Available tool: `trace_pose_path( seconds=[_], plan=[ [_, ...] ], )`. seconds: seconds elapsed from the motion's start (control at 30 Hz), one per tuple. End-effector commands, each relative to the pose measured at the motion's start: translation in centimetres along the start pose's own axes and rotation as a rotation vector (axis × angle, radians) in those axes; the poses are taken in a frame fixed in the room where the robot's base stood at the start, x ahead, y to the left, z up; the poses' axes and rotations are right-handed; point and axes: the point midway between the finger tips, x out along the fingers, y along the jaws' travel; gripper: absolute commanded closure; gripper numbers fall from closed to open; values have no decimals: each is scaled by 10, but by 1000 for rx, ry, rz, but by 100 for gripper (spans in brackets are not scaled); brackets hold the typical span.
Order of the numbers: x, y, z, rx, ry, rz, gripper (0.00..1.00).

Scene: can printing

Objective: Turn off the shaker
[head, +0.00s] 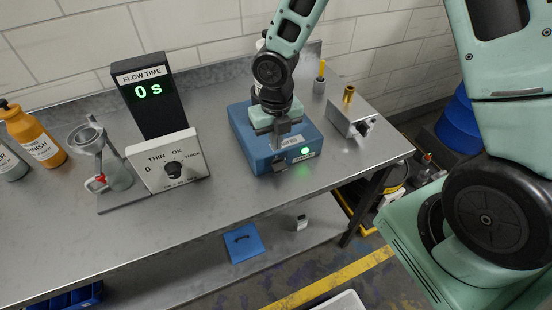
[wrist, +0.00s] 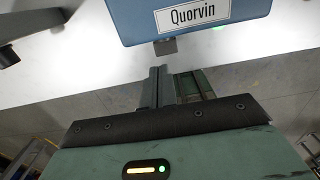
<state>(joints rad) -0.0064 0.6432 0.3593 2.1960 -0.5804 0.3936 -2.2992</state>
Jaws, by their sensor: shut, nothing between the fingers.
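The shaker is a blue box (head: 245,130) on the grey bench, with a green lamp lit (head: 305,151) on its front and a small dark switch (head: 280,164) on the same face. In the wrist view the blue box (wrist: 195,14) carries a "Quorvin" label, with the dark switch (wrist: 165,46) at its lower edge and a bit of green glow beside it. My gripper (head: 277,142) points down over the shaker's front part. It is shut and empty. In the wrist view its fingertips (wrist: 158,72) are close to the switch; I cannot tell whether they touch.
A flow-time display (head: 150,95) reading 0 s and a dial panel (head: 168,162) stand to the left. A metal block with a brass fitting (head: 345,115) stands to the right. The bench front (head: 215,200) is clear. A blue lid-like piece (head: 243,244) lies on the lower shelf.

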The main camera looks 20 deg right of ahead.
Motion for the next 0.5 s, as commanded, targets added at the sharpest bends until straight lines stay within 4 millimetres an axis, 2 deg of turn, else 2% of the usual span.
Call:
trace_pose_path(
  seconds=[0.03,0.2,0.3,0.5],
  plan=[
    [11,1,-2,-4,5,-2,100],
    [42,1,-1,-4,3,-3,100],
    [56,0,-1,-3,2,-3,100],
    [71,0,0,1,0,-1,100]
  ],
)
